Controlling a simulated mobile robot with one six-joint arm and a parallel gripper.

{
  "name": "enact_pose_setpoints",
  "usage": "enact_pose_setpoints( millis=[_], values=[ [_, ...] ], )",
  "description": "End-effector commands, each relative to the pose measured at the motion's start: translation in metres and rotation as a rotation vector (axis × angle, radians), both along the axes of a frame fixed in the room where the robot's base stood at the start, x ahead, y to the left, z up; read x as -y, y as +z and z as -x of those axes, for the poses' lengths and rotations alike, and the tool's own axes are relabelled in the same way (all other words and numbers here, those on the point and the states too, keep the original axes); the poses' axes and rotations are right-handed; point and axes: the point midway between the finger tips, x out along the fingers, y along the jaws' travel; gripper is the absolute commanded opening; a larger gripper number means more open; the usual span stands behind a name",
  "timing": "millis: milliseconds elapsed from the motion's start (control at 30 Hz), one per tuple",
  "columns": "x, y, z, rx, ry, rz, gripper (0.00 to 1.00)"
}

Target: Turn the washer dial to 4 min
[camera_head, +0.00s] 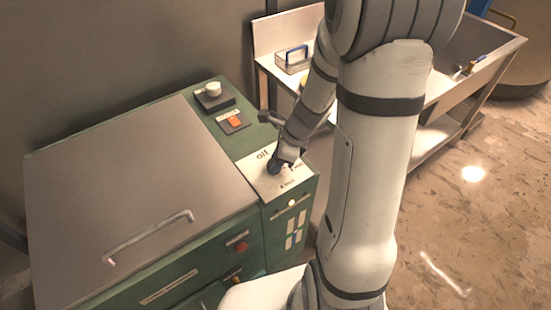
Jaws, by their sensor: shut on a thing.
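The washer (130,190) is a green cabinet with a flat metal lid. Its dial plate (255,174) is a pale panel on the top right, with "off" printed near its back edge and smaller marks toward the right and front. My gripper (274,166) reaches down over the middle of this plate and is shut on the dial. The dial is mostly hidden behind the dark gripper end, so its pointer cannot be read. The small marks are too blurred to read surely.
Behind the plate are an orange switch (233,121) and a pale round knob (213,89) on a dark base. A lid handle (150,238) rises at the left. Floor at right is clear.

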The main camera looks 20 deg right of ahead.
Motion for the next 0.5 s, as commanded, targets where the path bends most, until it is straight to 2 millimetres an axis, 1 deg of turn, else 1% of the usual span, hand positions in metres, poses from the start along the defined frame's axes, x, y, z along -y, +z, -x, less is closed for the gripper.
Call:
enact_pose_setpoints(
  millis=[33, 233, 500],
  values=[
    [-0.0015, -0.0012, 0.003, -0.008, -0.015, -0.003, 0.14],
    [-0.0016, -0.0017, 0.0033, -0.008, -0.056, -0.004, 0.14],
    [-0.0015, -0.0017, 0.0032, -0.008, -0.068, -0.003, 0.14]
  ],
)
